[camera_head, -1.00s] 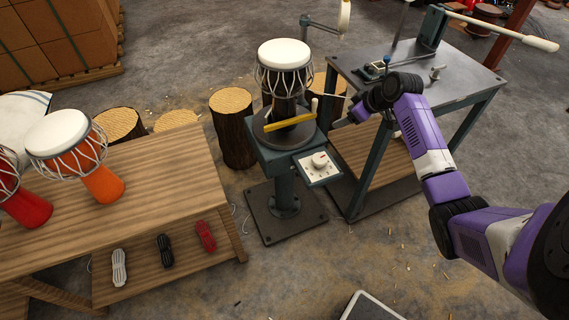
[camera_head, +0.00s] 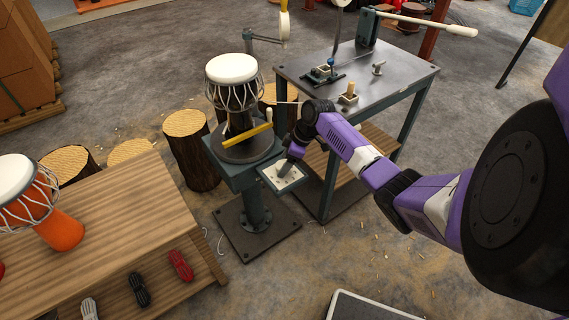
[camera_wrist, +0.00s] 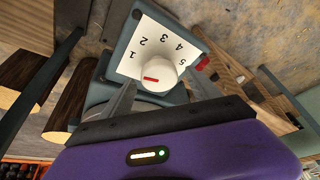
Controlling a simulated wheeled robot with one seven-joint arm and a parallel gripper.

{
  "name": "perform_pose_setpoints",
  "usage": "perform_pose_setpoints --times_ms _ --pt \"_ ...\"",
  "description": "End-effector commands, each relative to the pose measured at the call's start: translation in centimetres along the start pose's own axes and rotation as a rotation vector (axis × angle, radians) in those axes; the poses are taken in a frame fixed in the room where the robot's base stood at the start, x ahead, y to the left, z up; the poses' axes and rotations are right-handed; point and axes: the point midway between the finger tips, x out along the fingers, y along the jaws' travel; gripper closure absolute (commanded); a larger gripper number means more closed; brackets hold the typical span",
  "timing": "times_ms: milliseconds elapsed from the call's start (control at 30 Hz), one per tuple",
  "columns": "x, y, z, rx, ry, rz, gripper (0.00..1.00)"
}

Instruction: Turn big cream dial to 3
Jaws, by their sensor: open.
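The big cream dial (camera_wrist: 158,72) is a round knob with a red pointer mark, on a white plate (camera_wrist: 128,66) printed 1 to 5. The mark lies on the knob's left side, beyond the 1 and away from the 3. In the head view the plate (camera_head: 270,178) juts from the drum stand, and my gripper hides most of the dial. My gripper (camera_wrist: 161,82) is open, with one finger on each side of the dial; I cannot tell whether they touch it. It also shows in the head view (camera_head: 284,166), over the plate.
A goblet drum (camera_head: 232,70) stands on the stand's turntable (camera_head: 265,150), with a yellow bar across it. A metal table (camera_head: 400,75) is close behind my arm. A wooden bench (camera_head: 150,225) is at left. A small red part (camera_wrist: 202,63) sits beside the plate.

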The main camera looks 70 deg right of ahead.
Motion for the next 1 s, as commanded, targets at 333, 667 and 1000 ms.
perform_pose_setpoints --times_ms 333,667,1000 --pt "0.36 0.03 0.0 0.001 0.001 0.001 0.33" --pt "0.35 0.03 0.0 0.001 0.001 0.001 0.9" --pt "0.14 -0.18 -0.14 0.064 0.001 0.025 0.9"
